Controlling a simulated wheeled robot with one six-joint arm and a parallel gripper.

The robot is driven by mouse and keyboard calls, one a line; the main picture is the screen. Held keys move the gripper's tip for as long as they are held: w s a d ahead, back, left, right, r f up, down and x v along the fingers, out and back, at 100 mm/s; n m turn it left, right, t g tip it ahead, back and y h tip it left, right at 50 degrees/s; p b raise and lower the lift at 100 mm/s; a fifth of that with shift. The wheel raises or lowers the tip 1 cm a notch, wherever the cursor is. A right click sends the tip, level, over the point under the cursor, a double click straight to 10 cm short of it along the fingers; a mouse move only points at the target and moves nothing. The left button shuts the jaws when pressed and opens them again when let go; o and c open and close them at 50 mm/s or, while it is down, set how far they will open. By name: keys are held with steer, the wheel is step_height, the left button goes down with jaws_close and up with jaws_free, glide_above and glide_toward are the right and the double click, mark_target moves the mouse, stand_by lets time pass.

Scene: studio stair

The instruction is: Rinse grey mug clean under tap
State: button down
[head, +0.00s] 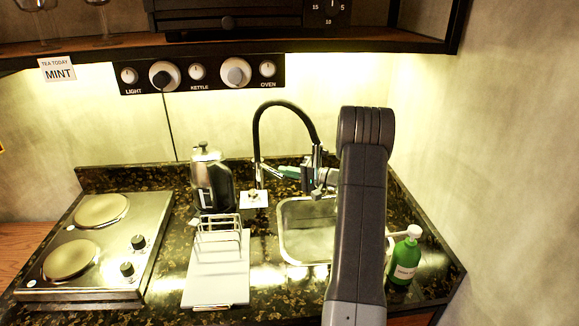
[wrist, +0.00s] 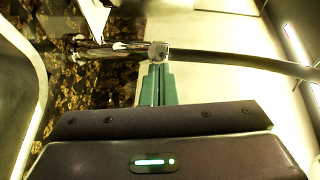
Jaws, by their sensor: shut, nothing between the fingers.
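The tap (head: 258,140) is a tall black arched hose with a chrome spout, standing at the back left of the sink (head: 284,232). My gripper (head: 286,172) is beside the tap, behind the sink. In the wrist view its green fingers (wrist: 158,82) are shut and empty. Their tips are right at a round joint on the tap (wrist: 185,55); I cannot tell whether they touch it. I cannot make out the grey mug in either view. My arm hides the sink's right part.
A green bottle (head: 405,258) stands right of the sink. A dark kettle (head: 213,185) stands left of the tap, behind a wire rack (head: 218,240) on a white board (head: 215,282). A two-plate hob (head: 112,240) is at left. A shelf (head: 250,44) overhangs the back.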

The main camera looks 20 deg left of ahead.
steer(key=shift+s, duration=0.25)
steer(key=d+b, duration=0.2)
steer(key=d, duration=1.1)
steer(key=shift+s+d+r+b, duration=0.2)
steer(key=shift+s+d+b, duration=0.1)
steer(key=shift+d+b, duration=0.1)
steer(key=w+a+p, duration=0.1)
steer(key=w+a, duration=0.1)
steer(key=a, duration=1.1)
steer(key=shift+a+f, duration=0.2)
steer(key=shift+a, duration=0.15)
steer(key=shift+p, duration=0.3)
